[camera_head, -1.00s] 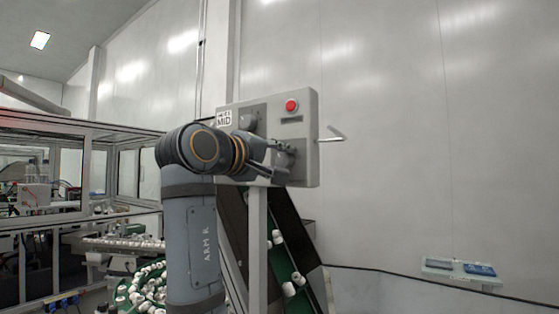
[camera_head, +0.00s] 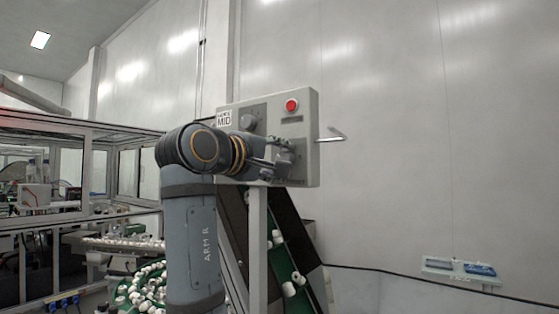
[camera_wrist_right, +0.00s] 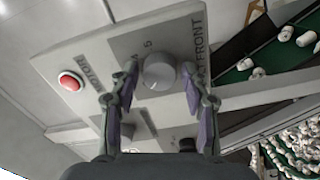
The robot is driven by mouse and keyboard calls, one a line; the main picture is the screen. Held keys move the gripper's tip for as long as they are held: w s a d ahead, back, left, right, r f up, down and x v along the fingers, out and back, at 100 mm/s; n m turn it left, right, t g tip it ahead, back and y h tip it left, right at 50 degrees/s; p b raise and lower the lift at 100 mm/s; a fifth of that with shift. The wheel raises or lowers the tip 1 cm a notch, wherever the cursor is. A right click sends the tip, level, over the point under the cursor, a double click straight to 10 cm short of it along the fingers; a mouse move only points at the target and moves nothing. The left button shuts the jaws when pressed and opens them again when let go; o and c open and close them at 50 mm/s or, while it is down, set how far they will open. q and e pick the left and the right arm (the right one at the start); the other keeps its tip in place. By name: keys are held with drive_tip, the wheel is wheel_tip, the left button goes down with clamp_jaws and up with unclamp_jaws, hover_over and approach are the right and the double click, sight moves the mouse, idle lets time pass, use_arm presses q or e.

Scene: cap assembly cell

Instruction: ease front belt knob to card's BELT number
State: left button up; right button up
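The front belt knob (camera_wrist_right: 159,70) is a round grey knob on a darker plate, with FRONT lettered beside it in the right wrist view. My right gripper (camera_wrist_right: 160,76) has its fingers on either side of this knob, with narrow gaps showing, so it looks open around it. In the head view the right gripper (camera_head: 280,155) is at the panel's lower right and largely covers that knob. A white card (camera_head: 224,119) at the panel's upper left reads MID in large letters; its smaller line is too small to read. My left gripper is out of view.
The grey control box (camera_head: 309,140) carries a red button (camera_head: 291,106) and another knob (camera_head: 248,122). A bent metal rod (camera_head: 332,137) sticks out at its right. A green conveyor with white caps (camera_head: 290,288) runs below.

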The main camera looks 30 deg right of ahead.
sight(283, 134)
drive_tip(key=shift+o, duration=0.4)
drive_tip(key=shift+r, duration=0.45)
drive_tip(key=r, duration=0.2)
drive_tip(key=w+r, duration=0.1)
drive_tip(key=r, duration=0.2)
drive_tip(key=shift+w, duration=0.15)
drive_tip(key=s+r, duration=0.1)
drive_tip(key=r, duration=0.1)
drive_tip(key=s+r, duration=0.1)
drive_tip(key=r, duration=0.1)
drive_tip(key=shift+s+r, duration=0.1)
drive_tip(key=shift+s, duration=0.1)
drive_tip(key=shift+r, duration=0.1)
drive_tip(key=shift+w+d+f, duration=0.1)
drive_tip(key=shift+w+f, duration=0.1)
drive_tip(key=shift+w, duration=0.45)
